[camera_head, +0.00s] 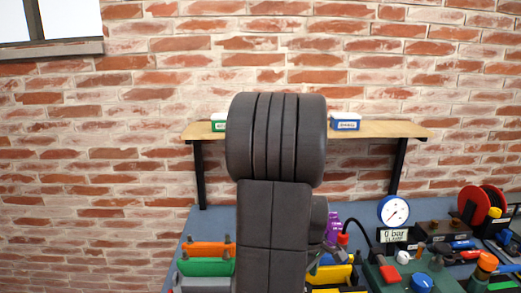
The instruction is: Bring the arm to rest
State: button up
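My arm stands upright in the middle of the head view as a dark grey column of links with a thick rounded joint on top. It covers the middle of the wooden shelf and part of the bench.
A wooden shelf (395,129) on black brackets holds a blue box (345,122) and a green-white box (219,121). On the blue-grey bench (195,222) stand orange (208,248), green (205,267) and yellow (330,275) bins, a pressure gauge (394,211) and red reels (474,205).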

notch_tip(320, 180, down, 3)
jog(key=shift+f, duration=0.2)
jog(key=shift+r, duration=0.1)
